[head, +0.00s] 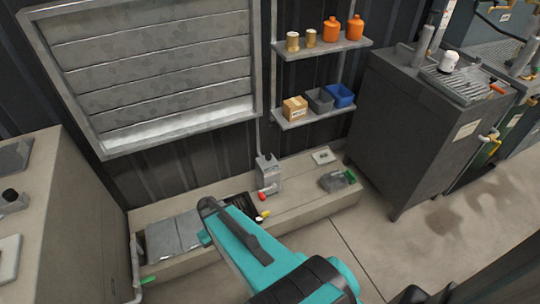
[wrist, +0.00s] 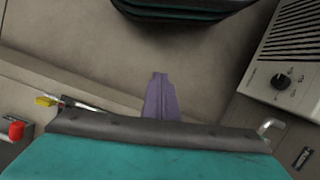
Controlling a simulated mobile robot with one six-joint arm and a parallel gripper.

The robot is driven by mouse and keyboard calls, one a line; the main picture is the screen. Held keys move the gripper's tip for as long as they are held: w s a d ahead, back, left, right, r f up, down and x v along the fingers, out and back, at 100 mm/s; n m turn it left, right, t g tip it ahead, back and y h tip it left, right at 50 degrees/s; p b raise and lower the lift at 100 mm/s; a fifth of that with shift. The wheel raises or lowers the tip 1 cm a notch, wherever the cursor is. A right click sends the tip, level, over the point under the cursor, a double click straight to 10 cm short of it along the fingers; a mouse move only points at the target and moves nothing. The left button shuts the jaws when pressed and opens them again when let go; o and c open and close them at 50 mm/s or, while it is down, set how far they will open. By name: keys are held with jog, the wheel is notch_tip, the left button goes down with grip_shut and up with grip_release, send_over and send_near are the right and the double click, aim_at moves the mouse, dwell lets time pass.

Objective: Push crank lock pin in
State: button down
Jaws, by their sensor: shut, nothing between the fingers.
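A grey box (head: 269,172) stands on the low ledge below the louvred shutter. A small red knob (head: 262,196) is at its lower front, and it also shows at the left edge of the wrist view (wrist: 15,130). I cannot tell for sure whether this knob is the crank lock pin, or how far in it sits. A yellow-ended rod (wrist: 46,101) lies close to it. My gripper (wrist: 159,78) shows as a narrow purple shape in the wrist view, shut and empty, well to the right of the red knob and apart from it. My arm hides the gripper in the head view.
The concrete ledge (head: 312,202) carries a grey tool with a green end (head: 339,180). A shelf (head: 322,116) with bins hangs above. A dark cabinet (head: 407,130) stands right, and a beige cabinet (head: 60,220) left. A vented unit with a dial (wrist: 283,81) shows at right in the wrist view.

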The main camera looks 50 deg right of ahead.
jog(key=w+d+r+m+t+b, duration=0.15)
jog(key=w+d+r, duration=0.25)
jog(key=w+d, duration=0.7)
jog(key=w+d+r+t+b, duration=0.1)
jog(key=d+r+b, duration=0.1)
jog(key=d+r, duration=0.4)
jog(key=w+d+r+m+t+h+b, duration=0.1)
jog(key=d+r, duration=0.5)
jog(key=d, duration=1.1)
jog(key=w+d+r+t+h+b, duration=0.1)
jog(key=w+d+r+t+b, duration=0.1)
jog(key=d+r, duration=0.4)
jog(key=w+d+t, duration=0.1)
jog(key=d, duration=0.4)
jog(key=shift+d+m+b, duration=0.3)
jog(key=shift+d+m, duration=0.05)
jog(key=shift+f, duration=0.1)
jog(key=b, duration=0.1)
send_over(268, 155)
jog(key=s, duration=0.2)
jog(key=f, duration=1.1)
jog(key=shift+w+a+f, duration=0.2)
jog(key=shift+f, duration=0.05)
jog(key=shift+x, duration=0.85)
jog(key=shift+s+f, duration=0.15)
